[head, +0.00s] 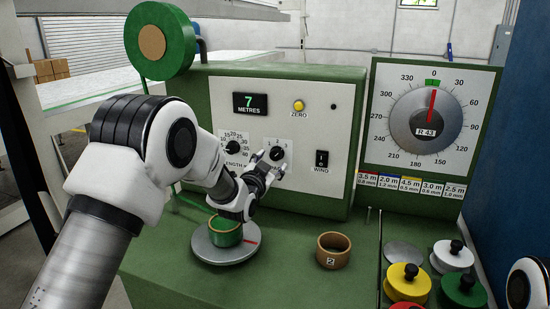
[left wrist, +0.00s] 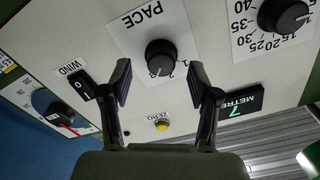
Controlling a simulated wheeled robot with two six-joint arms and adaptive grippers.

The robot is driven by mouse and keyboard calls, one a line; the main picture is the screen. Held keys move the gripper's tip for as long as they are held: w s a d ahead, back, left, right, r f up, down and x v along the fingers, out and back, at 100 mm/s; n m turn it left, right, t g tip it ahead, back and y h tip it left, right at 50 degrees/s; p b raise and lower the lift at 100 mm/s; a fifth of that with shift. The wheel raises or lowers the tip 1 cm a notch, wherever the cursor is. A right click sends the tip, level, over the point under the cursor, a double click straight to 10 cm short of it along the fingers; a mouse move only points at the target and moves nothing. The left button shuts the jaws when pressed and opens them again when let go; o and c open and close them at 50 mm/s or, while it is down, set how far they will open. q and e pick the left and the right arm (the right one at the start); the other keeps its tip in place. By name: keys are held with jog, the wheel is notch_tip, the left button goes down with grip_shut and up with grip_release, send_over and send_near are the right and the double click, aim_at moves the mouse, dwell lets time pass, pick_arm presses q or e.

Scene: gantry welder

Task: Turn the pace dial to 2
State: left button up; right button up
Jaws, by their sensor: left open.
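The pace dial (left wrist: 161,57) is a black knob on a white plate marked PACE in the left wrist view, which shows the panel upside down. A pale pointer mark shows on its lower edge, by small numbers; which number it meets is too small to tell. In the head view the dial (head: 277,153) is partly covered by my left gripper (head: 266,169). My left gripper, also in the left wrist view (left wrist: 160,78), is open, with its fingers apart on either side of the dial and nothing between them. My right gripper is out of view.
The length dial (head: 233,147) is left of the pace dial, and the wind switch (head: 321,159) right. The yellow zero button (head: 298,105) and metres display (head: 250,103) sit above.

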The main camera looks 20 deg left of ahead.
aim_at(274, 157)
pick_arm(q)
jog(key=shift+w+r+p, duration=0.15)
jog(key=shift+w, duration=0.45)
jog(key=shift+w+r+p, duration=0.15)
jog(key=shift+w, duration=0.45)
jog(key=shift+w+f, duration=0.2)
jog(key=shift+w, duration=0.3)
jog(key=shift+s, duration=0.1)
jog(key=c, duration=1.2)
jog(key=shift+o, duration=0.2)
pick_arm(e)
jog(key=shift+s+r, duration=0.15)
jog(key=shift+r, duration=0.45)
